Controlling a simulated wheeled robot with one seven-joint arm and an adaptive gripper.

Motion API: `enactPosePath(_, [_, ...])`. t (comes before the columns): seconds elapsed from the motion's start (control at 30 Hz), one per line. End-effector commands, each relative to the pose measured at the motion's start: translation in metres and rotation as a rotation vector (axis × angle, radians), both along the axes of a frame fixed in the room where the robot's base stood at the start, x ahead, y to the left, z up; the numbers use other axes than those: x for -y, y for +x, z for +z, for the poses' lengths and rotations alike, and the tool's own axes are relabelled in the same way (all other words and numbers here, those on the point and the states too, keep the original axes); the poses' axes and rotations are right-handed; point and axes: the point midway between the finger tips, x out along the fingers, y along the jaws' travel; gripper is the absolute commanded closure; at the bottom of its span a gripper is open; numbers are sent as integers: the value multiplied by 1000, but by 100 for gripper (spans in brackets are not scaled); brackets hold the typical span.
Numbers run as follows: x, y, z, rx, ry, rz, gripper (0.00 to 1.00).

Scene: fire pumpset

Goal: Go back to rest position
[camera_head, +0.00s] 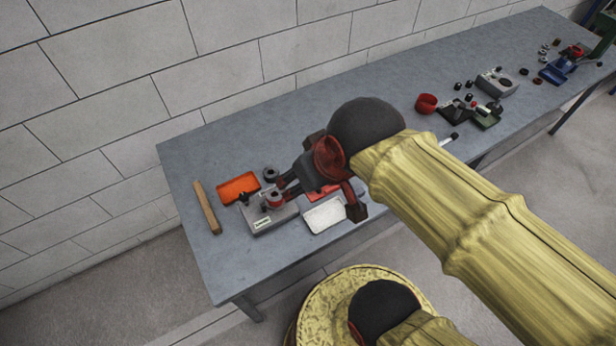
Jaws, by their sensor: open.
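My arm, in a yellow sleeve, reaches from the lower right over the grey workbench (185,160). My gripper (316,203) is dark with red parts and hangs over the near left part of the bench. Its fingers are spread apart, and no object shows held between them. One finger is close to a grey box with a red part on top (272,218); I cannot tell whether they touch. The other finger is by the right side of a white tray (325,215). A red item (318,193) behind the tray is partly hidden by my gripper.
An orange tray (240,188), a dark ring (270,174) and a wooden bar (207,207) lie at the left end. A red cup (426,103), a grey block (495,82) and a blue vise-like item (558,69) stand farther right. A block wall runs behind.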

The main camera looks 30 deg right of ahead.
Motion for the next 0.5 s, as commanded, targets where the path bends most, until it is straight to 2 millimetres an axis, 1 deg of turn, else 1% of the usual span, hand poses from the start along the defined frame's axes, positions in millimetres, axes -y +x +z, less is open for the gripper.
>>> enactPosePath(0.1, [0,-6,1,12,12,-22,43])
enactPosePath(0.37, [0,-6,1,12,13,-24,43])
enactPosePath(0.47, [0,-6,-5,12,12,-23,43])
enactPosePath(0.5, [0,-6,-10,12,12,-23,43])
